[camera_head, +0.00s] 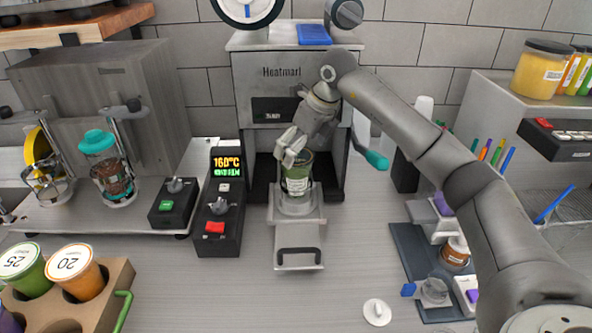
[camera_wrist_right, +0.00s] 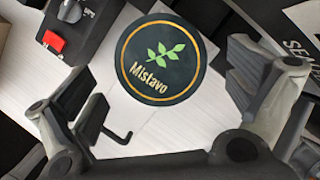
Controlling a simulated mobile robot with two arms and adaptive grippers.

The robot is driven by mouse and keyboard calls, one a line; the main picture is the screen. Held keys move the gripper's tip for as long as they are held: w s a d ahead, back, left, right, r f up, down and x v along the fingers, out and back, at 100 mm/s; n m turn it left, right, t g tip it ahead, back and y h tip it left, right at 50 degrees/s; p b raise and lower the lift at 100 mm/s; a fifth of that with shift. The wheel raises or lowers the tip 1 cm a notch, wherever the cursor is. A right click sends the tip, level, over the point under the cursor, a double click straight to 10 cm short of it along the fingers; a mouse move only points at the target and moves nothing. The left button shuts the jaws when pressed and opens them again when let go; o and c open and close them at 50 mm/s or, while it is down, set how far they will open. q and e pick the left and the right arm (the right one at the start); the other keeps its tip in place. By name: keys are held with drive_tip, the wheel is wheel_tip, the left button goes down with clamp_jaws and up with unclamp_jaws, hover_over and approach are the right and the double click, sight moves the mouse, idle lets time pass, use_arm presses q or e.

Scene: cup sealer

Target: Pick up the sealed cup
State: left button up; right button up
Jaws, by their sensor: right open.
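The sealed cup (camera_head: 297,177) stands upright in the pulled-out tray (camera_head: 298,205) of the Heatmart cup sealer (camera_head: 286,75). It has a dark green upper part and a pale label. In the right wrist view its round dark lid (camera_wrist_right: 160,58) shows a leaf print, the word Mistavo and a gold ring. My right gripper (camera_head: 293,150) is at the cup's top in the head view. In the right wrist view its open fingers (camera_wrist_right: 165,95) stand apart on both sides of the lid, with gaps to it. My left gripper is not in view.
A control box (camera_head: 220,215) with a lit display and red button stands left of the sealer. A wooden holder (camera_head: 110,290) with cups is at the front left. A small white lid (camera_head: 377,311) lies at the front. The counter's front middle is clear.

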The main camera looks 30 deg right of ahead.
drive_tip(key=shift+x, duration=1.15)
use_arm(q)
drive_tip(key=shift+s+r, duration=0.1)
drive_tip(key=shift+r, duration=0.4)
use_arm(e)
drive_tip(key=shift+r, duration=0.1)
drive_tip(key=c, duration=1.9)
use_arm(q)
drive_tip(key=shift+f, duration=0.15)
use_arm(e)
drive_tip(key=shift+o, duration=0.2)
drive_tip(key=shift+r, duration=0.1)
